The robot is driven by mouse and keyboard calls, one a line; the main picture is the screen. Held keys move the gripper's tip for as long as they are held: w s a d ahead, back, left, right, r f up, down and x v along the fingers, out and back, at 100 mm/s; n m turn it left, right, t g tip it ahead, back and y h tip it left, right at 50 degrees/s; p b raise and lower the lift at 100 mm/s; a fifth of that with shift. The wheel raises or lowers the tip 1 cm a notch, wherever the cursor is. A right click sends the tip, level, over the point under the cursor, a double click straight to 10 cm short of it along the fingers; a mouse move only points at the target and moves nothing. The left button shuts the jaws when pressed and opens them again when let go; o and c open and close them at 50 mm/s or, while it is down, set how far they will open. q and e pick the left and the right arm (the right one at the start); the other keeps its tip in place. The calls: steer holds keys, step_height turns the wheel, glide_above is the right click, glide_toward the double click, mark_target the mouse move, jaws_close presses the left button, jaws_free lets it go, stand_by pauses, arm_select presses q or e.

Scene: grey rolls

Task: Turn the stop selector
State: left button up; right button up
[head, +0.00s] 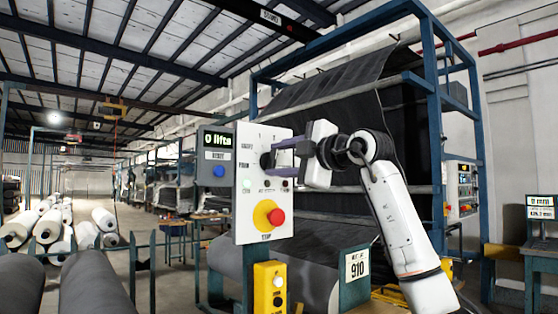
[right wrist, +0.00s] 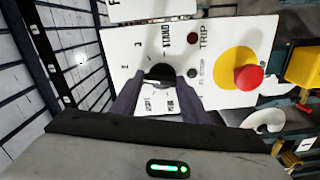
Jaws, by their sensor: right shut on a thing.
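The stop selector is a round black knob (head: 266,160) on the upper half of a white control panel (head: 251,143). In the right wrist view the knob (right wrist: 160,74) sits between my two dark fingers, with printed marks around it. My right gripper (head: 273,158) reaches in from the right and is shut on the knob, a finger on each side. The fingers partly cover the knob and some lettering. The knob's exact pointer direction is hard to read. My left gripper is not in view.
A red push button (head: 276,216) on a yellow disc sits low on the panel, beside small lamps. A display box (head: 216,153) with a blue button adjoins at left. A yellow button box (head: 270,287) hangs below. A blue frame (head: 436,130) with dark fabric stands behind.

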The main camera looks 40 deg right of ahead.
steer(key=shift+d+m, duration=0.1)
steer(key=shift+m, duration=0.6)
steer(key=o, duration=1.1)
steer(key=shift+c, duration=0.2)
arm_select(q)
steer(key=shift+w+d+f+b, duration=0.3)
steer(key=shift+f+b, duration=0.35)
steer(key=shift+b, duration=0.6)
arm_select(e)
steer(key=s, duration=1)
steer(key=shift+s+d, duration=0.2)
steer(key=shift+d, duration=0.2)
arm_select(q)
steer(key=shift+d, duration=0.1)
